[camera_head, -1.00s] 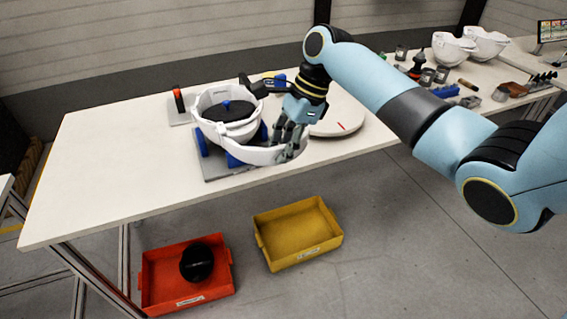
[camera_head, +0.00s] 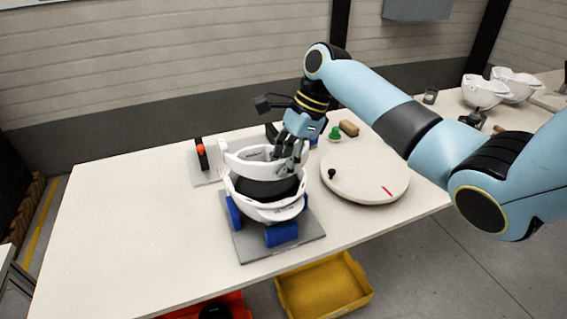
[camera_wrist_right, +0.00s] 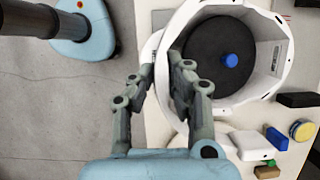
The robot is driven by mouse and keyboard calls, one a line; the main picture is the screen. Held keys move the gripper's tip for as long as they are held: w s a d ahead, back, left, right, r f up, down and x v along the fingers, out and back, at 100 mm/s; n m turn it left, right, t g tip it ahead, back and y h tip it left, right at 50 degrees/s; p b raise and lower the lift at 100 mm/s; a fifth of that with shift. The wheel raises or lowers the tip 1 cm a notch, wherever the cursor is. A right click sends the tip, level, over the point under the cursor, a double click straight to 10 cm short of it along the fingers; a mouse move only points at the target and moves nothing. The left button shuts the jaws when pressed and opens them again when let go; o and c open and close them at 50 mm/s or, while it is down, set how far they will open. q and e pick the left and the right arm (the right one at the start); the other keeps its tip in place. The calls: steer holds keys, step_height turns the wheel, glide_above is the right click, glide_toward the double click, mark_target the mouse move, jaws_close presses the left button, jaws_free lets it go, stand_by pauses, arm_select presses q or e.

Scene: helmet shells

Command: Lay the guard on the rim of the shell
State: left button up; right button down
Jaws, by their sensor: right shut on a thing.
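The white shell (camera_head: 262,212) sits open side up, with a dark lining inside, on a grey plate with blue supports. The guard (camera_head: 238,161) is a thin white curved band. My right gripper (camera_head: 291,165) is shut on the guard near its right end and holds it over the far part of the shell. I cannot tell from the head view whether the guard touches the rim. In the right wrist view the guard (camera_wrist_right: 168,62) passes between the fingertips (camera_wrist_right: 160,78), beside the shell's rim (camera_wrist_right: 283,50). My left gripper is not in view.
A round white disc (camera_head: 365,178) lies right of the shell. An orange-topped black tool (camera_head: 201,152) stands behind left, and a green knob (camera_head: 335,133) behind right. A yellow bin (camera_head: 325,292) is on the floor. The table's left part is clear.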

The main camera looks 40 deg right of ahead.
steer(key=shift+f, duration=1.15)
step_height(320, 180, down, 3)
steer(key=shift+w+r+b, duration=0.1)
steer(key=shift+b, duration=0.35)
steer(key=shift+f+b, duration=0.3)
steer(key=shift+f, duration=0.45)
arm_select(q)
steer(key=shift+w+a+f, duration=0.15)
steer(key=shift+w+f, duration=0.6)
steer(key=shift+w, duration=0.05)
arm_select(e)
steer(key=shift+f, duration=0.15)
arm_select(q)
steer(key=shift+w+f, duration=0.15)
arm_select(e)
steer(key=shift+f, duration=0.5)
steer(key=c, duration=1.2)
jaws_free()
steer(key=shift+c, duration=0.2)
steer(key=v, duration=1.2)
